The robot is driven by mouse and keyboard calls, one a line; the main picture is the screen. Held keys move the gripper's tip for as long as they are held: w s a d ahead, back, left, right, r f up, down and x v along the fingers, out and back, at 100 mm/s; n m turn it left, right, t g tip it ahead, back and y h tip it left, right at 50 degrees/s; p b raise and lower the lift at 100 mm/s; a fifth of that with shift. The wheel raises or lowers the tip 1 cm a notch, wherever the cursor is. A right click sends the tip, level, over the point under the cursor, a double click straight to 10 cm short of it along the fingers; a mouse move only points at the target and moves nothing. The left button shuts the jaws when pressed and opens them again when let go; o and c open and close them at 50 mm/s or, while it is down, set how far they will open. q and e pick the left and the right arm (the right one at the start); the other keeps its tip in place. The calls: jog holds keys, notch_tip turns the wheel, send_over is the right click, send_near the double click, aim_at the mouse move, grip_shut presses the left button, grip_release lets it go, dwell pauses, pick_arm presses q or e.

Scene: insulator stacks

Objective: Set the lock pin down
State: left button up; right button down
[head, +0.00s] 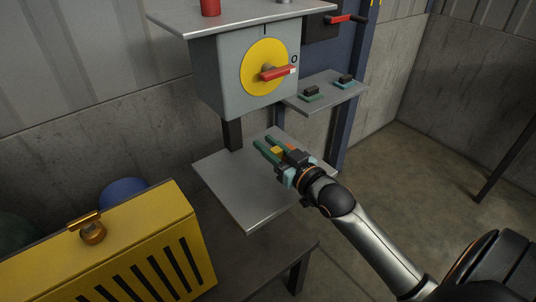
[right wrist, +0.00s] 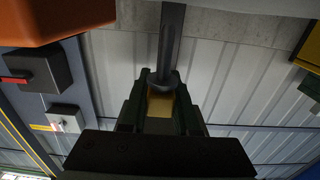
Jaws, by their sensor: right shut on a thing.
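My right gripper (head: 264,143) is shut on a small yellow piece, which I take to be the lock pin (head: 278,150). It is over the grey metal shelf (head: 232,195), near its back right part. I cannot tell whether the pin touches the shelf. In the right wrist view the yellow piece (right wrist: 160,104) sits between the dark fingers. A dark rod with a collar (right wrist: 170,45) runs up from it in that picture; I cannot tell if it belongs to the pin. My left gripper is not in view.
A grey switch box with a yellow dial (head: 256,62) and red handle (head: 277,73) hangs above the shelf. A small side shelf (head: 322,102) holds two dark blocks. A yellow slotted cabinet (head: 120,250) stands front left. The shelf's left and front parts are bare.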

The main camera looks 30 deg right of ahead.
notch_tip(320, 180, down, 2)
jog(key=shift+f, duration=0.1)
jog(key=c, duration=0.7)
grip_release()
jog(key=shift+o, duration=0.2)
jog(key=shift+s, duration=0.1)
jog(key=s, duration=1.2)
jog(key=shift+d+p, duration=0.3)
jog(key=shift+d, duration=0.15)
